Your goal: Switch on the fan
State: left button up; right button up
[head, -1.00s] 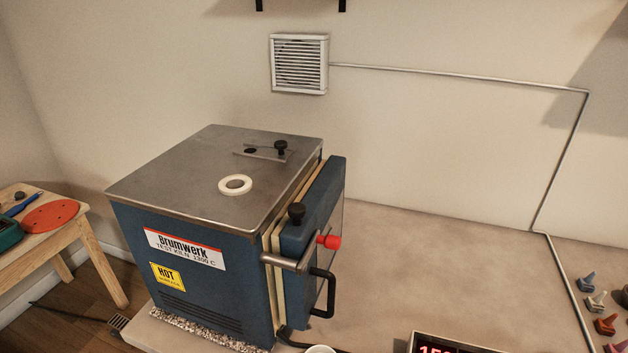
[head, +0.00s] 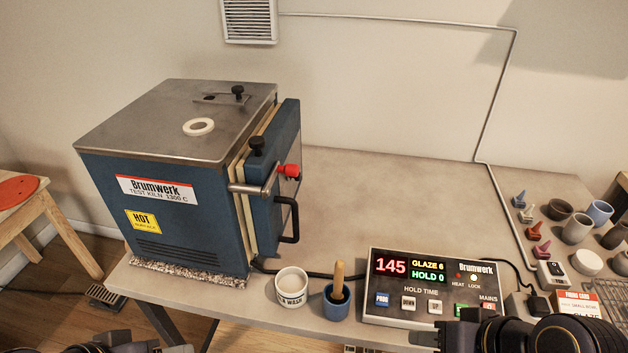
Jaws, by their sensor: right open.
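The fan (head: 249,20) is a white slatted wall unit at the top of the head view, cut off by the upper edge. A thin conduit (head: 400,18) runs from it along the wall and down to the table. It leads toward a small white box with a dark rocker switch (head: 553,271) at the right of the table. My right gripper (head: 426,339) is open at the bottom edge, in front of the controller and left of the switch. My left gripper (head: 105,343) is at the bottom left, mostly cut off, and its jaws cannot be read.
A blue kiln (head: 170,190) fills the table's left. A controller with lit displays (head: 430,285), a white cup (head: 291,287) and a blue pot with a wooden-handled tool (head: 337,302) stand along the front. Several small pots and cones crowd the right. The table's middle back is clear.

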aim_at(555, 268)
jog(key=z, duration=1.9)
jog(key=i+l+u, duration=0.45)
jog(key=l, duration=0.25)
jog(key=i+l+u, duration=0.2)
jog(key=l, duration=0.2)
